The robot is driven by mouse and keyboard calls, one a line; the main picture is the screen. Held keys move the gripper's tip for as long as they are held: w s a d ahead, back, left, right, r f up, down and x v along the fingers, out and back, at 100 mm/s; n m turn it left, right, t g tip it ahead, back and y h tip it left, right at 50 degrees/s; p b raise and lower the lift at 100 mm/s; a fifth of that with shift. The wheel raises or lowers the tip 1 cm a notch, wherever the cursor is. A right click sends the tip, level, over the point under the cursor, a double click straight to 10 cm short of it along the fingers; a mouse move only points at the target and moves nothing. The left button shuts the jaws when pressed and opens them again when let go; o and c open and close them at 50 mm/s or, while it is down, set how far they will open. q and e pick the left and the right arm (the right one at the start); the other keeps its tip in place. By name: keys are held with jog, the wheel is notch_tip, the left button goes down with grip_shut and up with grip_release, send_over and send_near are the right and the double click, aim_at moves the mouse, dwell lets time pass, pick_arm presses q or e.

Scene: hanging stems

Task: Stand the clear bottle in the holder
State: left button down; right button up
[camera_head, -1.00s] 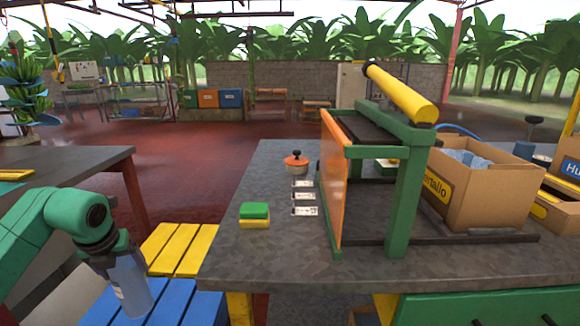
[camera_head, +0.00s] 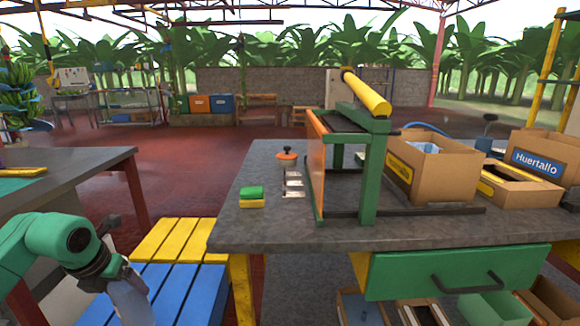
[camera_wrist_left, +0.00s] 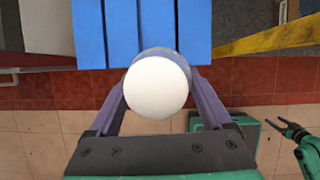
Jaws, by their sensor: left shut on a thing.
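The clear bottle (camera_head: 131,303) is in my left gripper (camera_head: 118,272), at the lower left of the head view, beside and above the blue slats. It is bluish and see-through, and its lower end is cut off by the frame edge. In the left wrist view its round white top (camera_wrist_left: 158,88) faces the camera, with the gripper's fingers on both sides of it. A small dark gripper (camera_wrist_left: 274,124) on a green arm, likely my right one, shows at the right edge there; its jaws are too small to read. I cannot make out the holder.
A slatted blue and yellow surface (camera_head: 172,236) lies below the bottle. The table's front left is clear.

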aim_at(147, 307)
pick_arm(q)
jog(key=d+f+m+h, duration=0.1)
jog(key=m, duration=0.1)
jog(key=s+d+f+m+h, duration=0.1)
jog(key=d+m, duration=0.1)
jog(key=m, duration=0.1)
jog(key=d+f+m+h, duration=0.1)
jog(key=d+m, duration=0.1)
jog(key=m, duration=0.1)
jog(key=shift+s+d+f+g, duration=0.2)
jog(key=shift+s+g, duration=0.1)
jog(key=shift+s, duration=0.05)
jog(key=s+d+f+m+g+y, duration=0.1)
jog(key=s+d+f+m+g, duration=0.45)
jog(key=m, duration=0.85)
jog(key=s+d+f+m+g+y, duration=0.25)
jog(key=s+d+m, duration=0.45)
jog(key=m, duration=0.8)
notch_tip(147, 307, up, 19)
jog(key=w+d+p, duration=0.1)
jog(key=p, duration=2)
jog(key=shift+h+p, duration=0.3)
jog(key=shift+h, duration=0.15)
pick_arm(e)
jog(key=s+d+r, duration=0.3)
jog(key=s+r, duration=0.7)
jog(key=s, duration=0.3)
jog(key=shift+r+n, duration=0.3)
pick_arm(q)
jog(key=shift+d, duration=0.1)
